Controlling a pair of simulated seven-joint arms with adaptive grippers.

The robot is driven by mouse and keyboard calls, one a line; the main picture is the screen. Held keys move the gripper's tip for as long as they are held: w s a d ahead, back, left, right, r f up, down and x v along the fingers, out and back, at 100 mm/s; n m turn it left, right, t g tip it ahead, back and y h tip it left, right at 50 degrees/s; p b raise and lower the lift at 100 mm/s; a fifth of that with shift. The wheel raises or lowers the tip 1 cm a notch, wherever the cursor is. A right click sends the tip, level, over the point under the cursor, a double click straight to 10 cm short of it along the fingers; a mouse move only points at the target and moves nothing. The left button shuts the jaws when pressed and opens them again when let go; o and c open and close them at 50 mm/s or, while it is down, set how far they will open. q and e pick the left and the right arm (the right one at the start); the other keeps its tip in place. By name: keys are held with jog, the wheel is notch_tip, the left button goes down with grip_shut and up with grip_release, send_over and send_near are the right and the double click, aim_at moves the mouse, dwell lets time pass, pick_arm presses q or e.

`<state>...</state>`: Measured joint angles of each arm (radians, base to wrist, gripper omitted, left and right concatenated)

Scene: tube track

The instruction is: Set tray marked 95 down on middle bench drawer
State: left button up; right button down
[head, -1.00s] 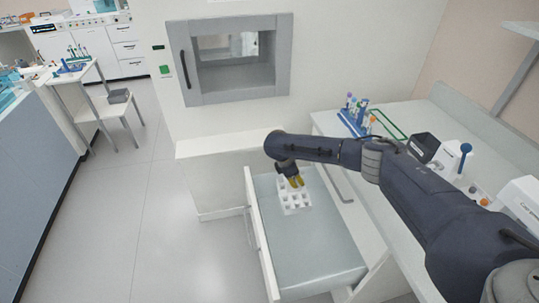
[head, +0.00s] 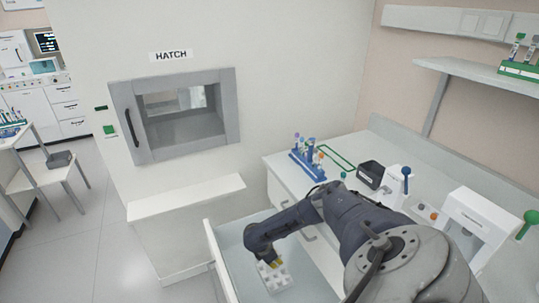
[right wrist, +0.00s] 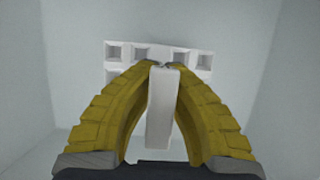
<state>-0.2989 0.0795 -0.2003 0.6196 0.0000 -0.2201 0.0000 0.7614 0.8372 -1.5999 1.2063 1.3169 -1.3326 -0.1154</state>
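The tray (head: 276,281) is a small white block with square sockets. It sits inside the pulled-out bench drawer (head: 232,232), near its far end; I cannot tell for certain whether it touches the drawer floor. No number is readable on it. My right gripper (head: 268,262) reaches down into the drawer from above. In the right wrist view its yellow fingers (right wrist: 163,68) close on the upright white handle of the tray (right wrist: 115,53), hiding part of the sockets. My left gripper is not in view.
The benchtop (head: 284,164) beside the drawer holds a blue tube rack (head: 308,163), a green outline (head: 335,157), a dark box (head: 370,175) and white machines. A wall hatch (head: 180,115) and a ledge (head: 185,198) are at the left. The drawer floor around the tray looks clear.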

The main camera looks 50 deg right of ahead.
aim_at(276, 269)
jog(key=shift+f, duration=2.05)
jog(key=shift+f, duration=0.85)
jog(key=c, duration=1.5)
grip_release()
jog(key=shift+v, duration=6)
